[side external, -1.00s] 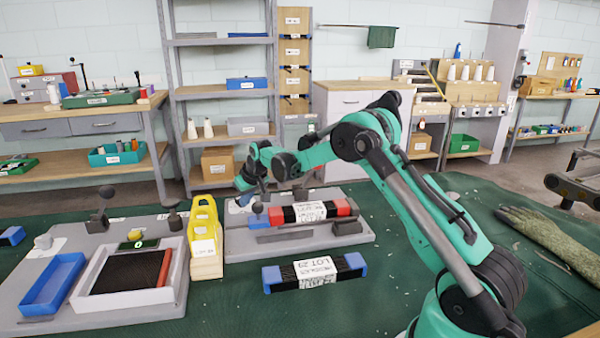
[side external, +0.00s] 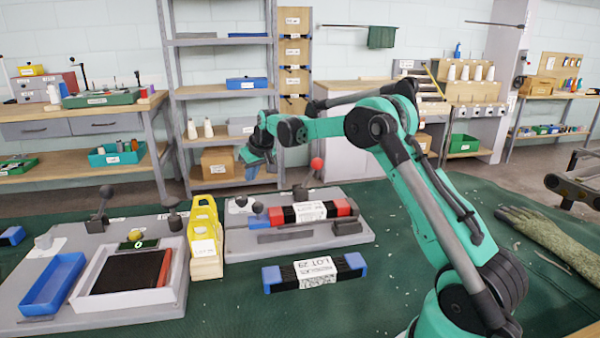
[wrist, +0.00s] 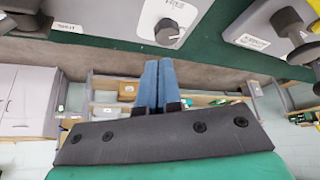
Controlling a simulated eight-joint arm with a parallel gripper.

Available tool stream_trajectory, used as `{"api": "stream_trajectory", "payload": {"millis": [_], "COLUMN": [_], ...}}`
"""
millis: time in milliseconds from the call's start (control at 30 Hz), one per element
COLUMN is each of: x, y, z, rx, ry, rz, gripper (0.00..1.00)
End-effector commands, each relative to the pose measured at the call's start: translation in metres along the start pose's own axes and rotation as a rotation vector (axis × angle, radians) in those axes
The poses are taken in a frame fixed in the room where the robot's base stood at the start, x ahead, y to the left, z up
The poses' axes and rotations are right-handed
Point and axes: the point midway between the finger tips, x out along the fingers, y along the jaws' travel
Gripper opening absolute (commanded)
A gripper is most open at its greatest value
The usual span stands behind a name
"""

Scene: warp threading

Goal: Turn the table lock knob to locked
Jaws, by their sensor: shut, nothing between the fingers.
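In the wrist view a round grey knob (wrist: 167,32) sits on a pale grey plate with small lettering beside it.
On the fixture plate lies a black bundle with red ends (side external: 310,211), and a red-ball lever (side external: 316,164) stands behind it. A yellow holder (side external: 205,235) stands left of the plate. A blue-ended bundle (side external: 315,272) lies in front. Green mat is free at the front.

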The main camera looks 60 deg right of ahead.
Motion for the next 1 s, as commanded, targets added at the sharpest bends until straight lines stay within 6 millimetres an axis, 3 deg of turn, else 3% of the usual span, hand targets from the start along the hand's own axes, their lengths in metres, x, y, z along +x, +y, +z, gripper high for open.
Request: {"api": "stream_trajectory", "payload": {"millis": [533,1000], "x": [0.054,0.060], "y": [-0.001,-0.001], "z": [0.029,0.033], "rx": [-0.001,-0.001], "ry": [0.000,0.000], "rz": [0.000,0.000], "gripper": [0.00,0.00]}}
